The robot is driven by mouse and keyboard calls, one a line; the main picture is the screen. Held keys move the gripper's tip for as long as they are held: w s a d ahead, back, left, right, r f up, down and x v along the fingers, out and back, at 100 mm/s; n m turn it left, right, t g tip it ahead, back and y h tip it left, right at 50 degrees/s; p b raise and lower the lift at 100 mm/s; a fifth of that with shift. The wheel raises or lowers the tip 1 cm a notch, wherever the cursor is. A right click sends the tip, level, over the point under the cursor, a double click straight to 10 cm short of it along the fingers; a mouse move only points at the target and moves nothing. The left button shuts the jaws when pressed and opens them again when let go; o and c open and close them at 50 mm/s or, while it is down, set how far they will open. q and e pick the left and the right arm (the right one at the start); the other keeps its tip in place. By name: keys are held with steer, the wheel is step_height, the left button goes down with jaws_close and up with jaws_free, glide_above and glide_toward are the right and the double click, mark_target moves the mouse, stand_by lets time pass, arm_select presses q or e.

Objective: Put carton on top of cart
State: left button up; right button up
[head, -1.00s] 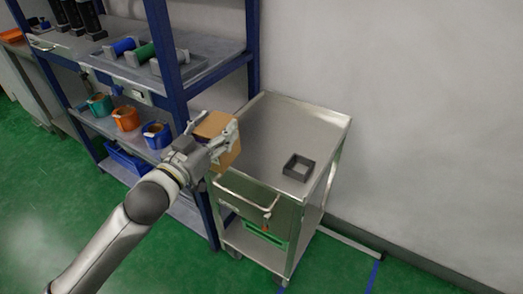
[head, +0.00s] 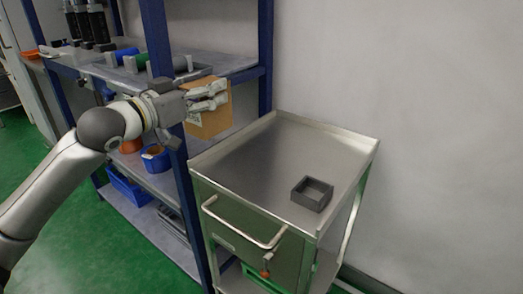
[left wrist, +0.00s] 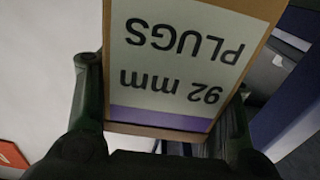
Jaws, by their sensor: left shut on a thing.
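The carton (head: 209,119) is a brown box held in the air by my left gripper (head: 208,98), which is shut on it. In the left wrist view the carton (left wrist: 180,60) fills the space between the fingers and shows a label reading "92 mm PLUGS", upside down. The cart (head: 262,160) is a steel trolley with a flat rimmed top, a front handle and a drawer. In the head view the carton is beside the cart top's far left corner, near the shelf post. My right gripper is not in view.
A dark square open frame (head: 312,194) sits on the right part of the cart top; the rest of the top is bare. A blue-posted shelf (head: 265,60) with spools and cups stands left of the cart. A grey wall is behind.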

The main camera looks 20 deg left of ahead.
arm_select(q)
steer(key=w+d+f+b, duration=0.1)
steer(key=w+d+f, duration=0.2)
steer(key=f, duration=0.1)
steer(key=w+d+f+b, duration=0.1)
steer(key=w+d+f, duration=0.2)
steer(key=f, duration=0.1)
steer(key=w+d+f+b, duration=0.1)
steer(key=w+d+f, duration=0.2)
steer(key=f, duration=0.1)
steer(key=shift+d+f+b, duration=0.15)
steer(key=shift+f+b, duration=0.15)
steer(key=shift+b, duration=0.05)
steer(key=shift+r, duration=0.1)
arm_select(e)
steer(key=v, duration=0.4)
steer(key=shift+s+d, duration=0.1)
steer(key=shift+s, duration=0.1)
arm_select(q)
steer(key=o, duration=1.2)
steer(key=shift+f, duration=0.2)
steer(key=shift+r, duration=0.1)
